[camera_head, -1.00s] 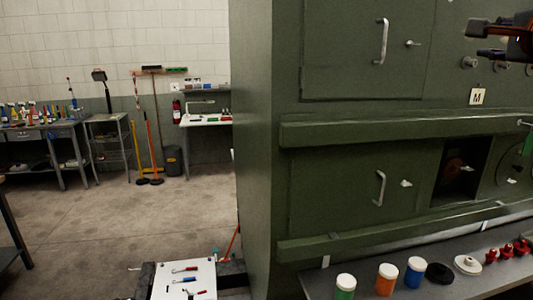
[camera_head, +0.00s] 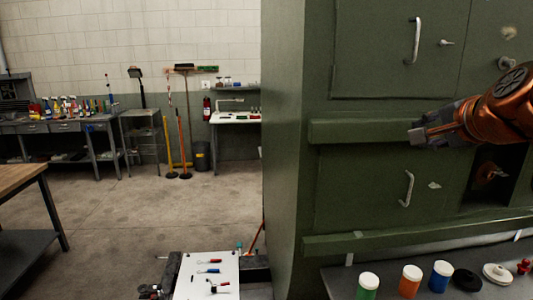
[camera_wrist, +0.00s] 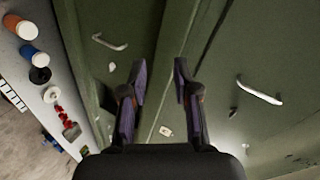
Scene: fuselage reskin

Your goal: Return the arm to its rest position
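My gripper (camera_head: 418,133) is at the right of the head view, at the end of my copper-coloured arm. It points left in front of the green fuselage panel (camera_head: 365,190), near the horizontal ledge between the upper and lower doors. In the wrist view my gripper (camera_wrist: 159,68) shows two dark fingers apart with nothing between them. Behind them are green panel faces and white handles. I cannot tell how close the fingertips are to the panel.
A grey shelf below the panel holds a green jar (camera_head: 368,286), an orange jar (camera_head: 410,281), a blue jar (camera_head: 440,276) and red parts (camera_head: 523,266). White handles (camera_head: 413,41) stick out. Floor (camera_head: 130,215) is open at left.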

